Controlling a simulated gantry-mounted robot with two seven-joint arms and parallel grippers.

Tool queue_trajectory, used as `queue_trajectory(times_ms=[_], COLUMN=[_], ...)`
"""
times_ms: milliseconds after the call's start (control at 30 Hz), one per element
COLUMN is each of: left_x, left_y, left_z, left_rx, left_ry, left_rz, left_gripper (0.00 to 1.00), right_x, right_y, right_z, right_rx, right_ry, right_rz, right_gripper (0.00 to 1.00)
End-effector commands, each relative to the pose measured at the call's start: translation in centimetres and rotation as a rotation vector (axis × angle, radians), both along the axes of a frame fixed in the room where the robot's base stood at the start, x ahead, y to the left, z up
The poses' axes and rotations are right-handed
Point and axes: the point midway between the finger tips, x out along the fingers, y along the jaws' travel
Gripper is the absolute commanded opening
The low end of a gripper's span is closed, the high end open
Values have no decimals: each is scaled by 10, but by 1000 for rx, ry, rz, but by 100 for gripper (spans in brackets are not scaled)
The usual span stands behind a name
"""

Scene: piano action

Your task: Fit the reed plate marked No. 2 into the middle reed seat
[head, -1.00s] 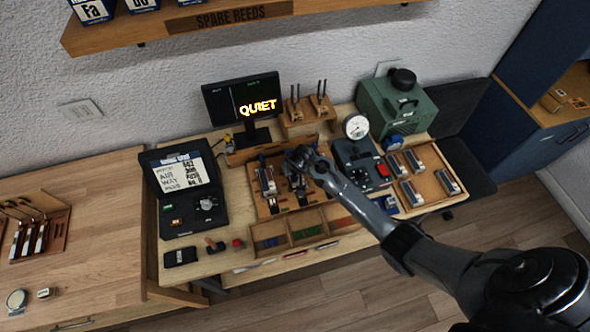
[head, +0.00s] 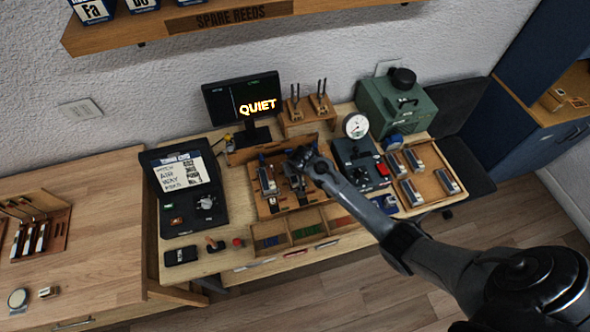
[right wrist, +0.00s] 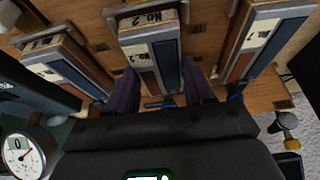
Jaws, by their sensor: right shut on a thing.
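The reed plate marked No. 2 (right wrist: 150,62), with a dark blue and a brown strip, sits in the middle of the right wrist view. My right gripper (right wrist: 163,92) is shut on it, one dark finger on each side. I cannot tell whether the plate is fully down in the seat. In the head view my right gripper (head: 299,160) is over the wooden reed block (head: 262,205), and the wrist hides most of the plate. My left gripper is not in view.
Plates stand on both sides: one marked No. 1 (right wrist: 265,45) and another (right wrist: 65,65) with an unclear label. Around the block are a gauge unit (head: 358,155), a divided tray (head: 288,240), a monitor (head: 240,105) reading QUIET and a plate tray (head: 425,197).

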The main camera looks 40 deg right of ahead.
Motion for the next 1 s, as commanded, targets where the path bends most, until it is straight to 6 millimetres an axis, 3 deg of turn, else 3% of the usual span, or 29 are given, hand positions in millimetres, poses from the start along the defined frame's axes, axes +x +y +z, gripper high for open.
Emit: queue_trajectory(times_ms=[433,467,633,1000], left_x=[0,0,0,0], left_y=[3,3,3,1], left_z=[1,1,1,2], left_rx=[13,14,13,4], left_ry=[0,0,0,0], left_rz=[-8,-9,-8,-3], left_gripper=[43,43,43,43], right_x=[0,0,0,-1], right_y=[0,0,0,1], right_z=[-2,-2,-2,0], right_rx=[0,0,0,0], right_ry=[-1,-1,-1,0], right_rz=[0,0,0,0], right_gripper=[19,55,82,82])
